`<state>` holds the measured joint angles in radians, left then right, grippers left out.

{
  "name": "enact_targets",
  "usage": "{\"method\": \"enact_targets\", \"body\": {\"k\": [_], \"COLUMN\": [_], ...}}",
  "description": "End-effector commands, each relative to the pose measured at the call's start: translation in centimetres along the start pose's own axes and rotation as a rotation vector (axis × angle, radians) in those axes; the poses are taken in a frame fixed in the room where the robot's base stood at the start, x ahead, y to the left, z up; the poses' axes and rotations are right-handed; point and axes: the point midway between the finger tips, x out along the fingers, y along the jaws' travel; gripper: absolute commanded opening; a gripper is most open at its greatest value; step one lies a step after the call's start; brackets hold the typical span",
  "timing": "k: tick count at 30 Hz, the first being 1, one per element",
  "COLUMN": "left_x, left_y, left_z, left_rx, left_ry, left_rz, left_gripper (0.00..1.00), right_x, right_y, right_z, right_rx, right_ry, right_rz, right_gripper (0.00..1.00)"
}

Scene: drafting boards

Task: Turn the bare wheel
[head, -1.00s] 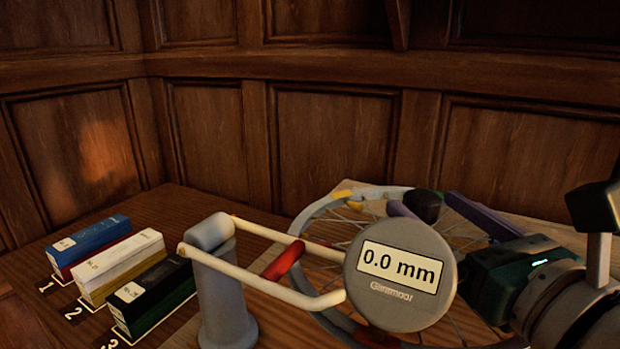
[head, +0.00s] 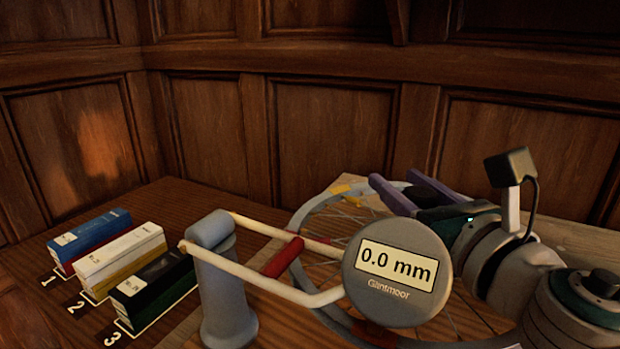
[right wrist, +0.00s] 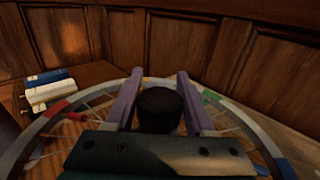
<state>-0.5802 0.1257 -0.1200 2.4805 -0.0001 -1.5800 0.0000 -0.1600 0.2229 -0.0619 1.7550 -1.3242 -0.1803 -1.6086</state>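The bare wheel lies flat, its grey rim (head: 312,212) marked with coloured patches and thin spokes running inward. Its front right part is hidden behind the gauge and my right arm. In the right wrist view the rim (right wrist: 42,128) curves around my gripper. My right gripper (head: 392,177) is over the wheel with its purple fingers apart. In the right wrist view (right wrist: 159,76) the fingertips are near the far rim, with a dark round cylinder (right wrist: 160,108) between the fingers. I cannot tell whether the fingers touch the rim. My left gripper is out of view.
A round grey gauge (head: 397,272) reading 0.0 mm stands in front of the wheel, joined by pale rods to a grey post (head: 222,290). Blue (head: 90,238), white (head: 120,258) and black-green (head: 152,290) boxes stand at left by numbers 1 to 3. Panelled walls close the back.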

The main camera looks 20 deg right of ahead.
Motion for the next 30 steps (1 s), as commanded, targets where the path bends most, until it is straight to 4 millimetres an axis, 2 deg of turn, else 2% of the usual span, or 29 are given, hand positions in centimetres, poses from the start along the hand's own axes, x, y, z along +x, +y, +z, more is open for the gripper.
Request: {"method": "enact_targets", "body": {"k": [2, 14, 30], "left_x": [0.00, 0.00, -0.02], "left_y": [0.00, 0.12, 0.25], "left_z": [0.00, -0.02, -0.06], "left_rx": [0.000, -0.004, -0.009], "left_ry": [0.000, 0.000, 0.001], "left_rz": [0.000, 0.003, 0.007], "left_gripper": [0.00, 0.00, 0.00], "right_x": [-0.01, -0.02, 0.25], "right_y": [0.00, 0.00, 0.46], "right_z": [0.00, 0.00, 0.00], "right_rx": [0.000, 0.000, 0.004], "right_ry": [0.000, 0.000, -0.001], "right_rz": [0.000, 0.000, -0.012], "right_gripper": [0.44, 0.00, 0.00]}}
